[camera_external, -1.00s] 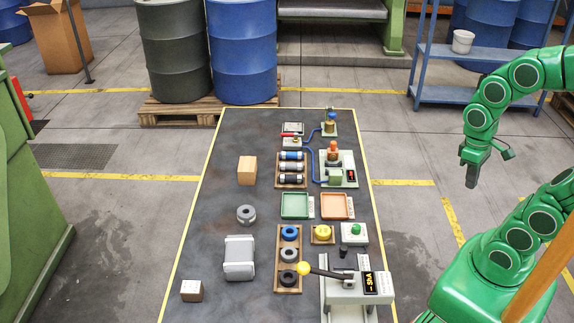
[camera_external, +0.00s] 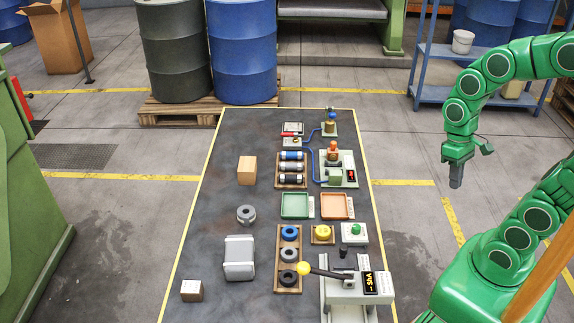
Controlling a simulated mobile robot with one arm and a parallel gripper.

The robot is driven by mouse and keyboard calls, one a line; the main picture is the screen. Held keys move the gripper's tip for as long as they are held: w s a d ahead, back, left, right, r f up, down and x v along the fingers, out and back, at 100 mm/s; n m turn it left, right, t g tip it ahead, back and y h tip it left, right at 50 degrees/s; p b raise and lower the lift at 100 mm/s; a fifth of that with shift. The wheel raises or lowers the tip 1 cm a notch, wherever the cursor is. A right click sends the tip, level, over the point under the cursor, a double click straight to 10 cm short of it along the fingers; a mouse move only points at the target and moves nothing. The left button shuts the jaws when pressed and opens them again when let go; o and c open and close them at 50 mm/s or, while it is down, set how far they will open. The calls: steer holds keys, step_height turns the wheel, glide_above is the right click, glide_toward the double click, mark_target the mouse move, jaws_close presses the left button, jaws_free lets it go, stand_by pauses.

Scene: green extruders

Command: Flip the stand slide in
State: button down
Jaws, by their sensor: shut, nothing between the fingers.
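My green arm comes in from the right. Its gripper (camera_external: 456,178) hangs in the air to the right of the table, pointing down, shut and empty, touching nothing. A pale green stand (camera_external: 350,177) with an orange-topped part and a small display is at the table's right side. A blue hose links these. The slide is too small to make out, and I cannot tell which part bears it.
The dark table (camera_external: 215,210) also holds a lever press (camera_external: 345,290) with a yellow knob at the front right, green (camera_external: 295,205) and orange (camera_external: 337,206) trays, racks of rollers and rings, and loose blocks. Open floor lies between table and arm.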

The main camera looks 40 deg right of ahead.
steer(key=w+a+f+m+g+y, duration=0.1)
steer(key=w+a+f+m+y, duration=0.2)
steer(key=w+f, duration=0.2)
steer(key=w+a+f+m+g+y, duration=0.1)
steer(key=w+a+f+m+y, duration=0.2)
steer(key=w+f, duration=0.3)
steer(key=w+a+f+m+g+y, duration=0.1)
steer(key=w+a+f+m+y, duration=0.2)
steer(key=w, duration=1.1)
steer(key=shift+a+f+m, duration=0.3)
steer(key=shift+f+m, duration=0.6)
steer(key=shift+f, duration=0.3)
steer(key=shift+a, duration=0.1)
glide_toward(345, 246)
steer(key=f, duration=0.4)
steer(key=shift+s+a+f, duration=0.1)
steer(key=shift+a+f, duration=0.1)
steer(key=a, duration=0.1)
steer(key=s+a, duration=0.1)
steer(key=shift+s+a, duration=0.25)
steer(key=shift+a, duration=0.1)
steer(key=shift+s+a, duration=0.25)
steer(key=shift+a, duration=0.2)
